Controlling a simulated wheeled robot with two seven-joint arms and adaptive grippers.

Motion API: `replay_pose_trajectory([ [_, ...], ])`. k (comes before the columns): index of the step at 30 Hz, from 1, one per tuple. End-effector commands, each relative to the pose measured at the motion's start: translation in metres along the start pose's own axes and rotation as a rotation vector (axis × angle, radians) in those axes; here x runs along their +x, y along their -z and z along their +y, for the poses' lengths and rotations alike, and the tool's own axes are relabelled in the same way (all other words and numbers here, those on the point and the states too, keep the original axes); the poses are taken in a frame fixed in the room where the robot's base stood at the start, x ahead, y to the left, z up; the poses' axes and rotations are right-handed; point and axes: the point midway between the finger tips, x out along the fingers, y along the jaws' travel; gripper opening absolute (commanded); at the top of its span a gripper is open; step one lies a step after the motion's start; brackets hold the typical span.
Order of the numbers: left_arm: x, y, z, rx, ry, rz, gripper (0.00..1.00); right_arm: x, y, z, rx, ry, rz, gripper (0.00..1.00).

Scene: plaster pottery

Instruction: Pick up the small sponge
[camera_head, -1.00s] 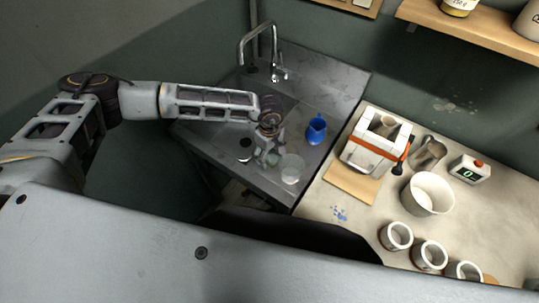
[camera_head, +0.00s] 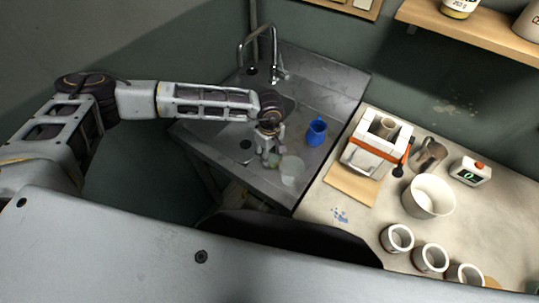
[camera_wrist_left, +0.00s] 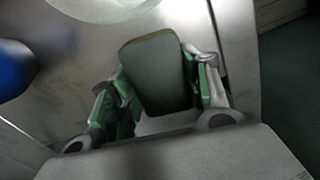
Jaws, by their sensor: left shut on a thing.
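The small sponge (camera_wrist_left: 158,75) is a grey-green block with a brownish edge in the left wrist view. It sits between the green-padded fingers of my left gripper (camera_wrist_left: 155,88), which is shut on it. In the head view my left gripper (camera_head: 270,157) points down over the front of the metal sink counter. There the sponge is small and mostly hidden by the fingers, so I cannot tell whether it touches the counter. My right gripper is not in view.
A translucent cup (camera_head: 292,171) stands just right of my left gripper. A blue jug (camera_head: 316,131) is farther right on the sink counter (camera_head: 335,85). The faucet (camera_head: 276,68) rises behind. The worktop (camera_head: 480,225) at right holds a white bucket (camera_head: 428,197) and several cups.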

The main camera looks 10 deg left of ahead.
Motion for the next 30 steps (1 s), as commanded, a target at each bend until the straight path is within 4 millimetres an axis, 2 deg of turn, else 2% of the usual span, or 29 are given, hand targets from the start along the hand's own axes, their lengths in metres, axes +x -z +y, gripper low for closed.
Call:
replay_pose_trajectory([
  [12,-0.057,0.000,0.000,0.001,-0.003,0.000,0.40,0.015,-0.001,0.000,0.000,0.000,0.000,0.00],
  [18,-0.078,0.000,0.000,0.001,-0.001,0.000,0.40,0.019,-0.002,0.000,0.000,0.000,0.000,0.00],
  [30,-0.086,0.000,0.000,0.001,0.000,0.000,0.40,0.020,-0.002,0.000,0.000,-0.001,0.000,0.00],
])
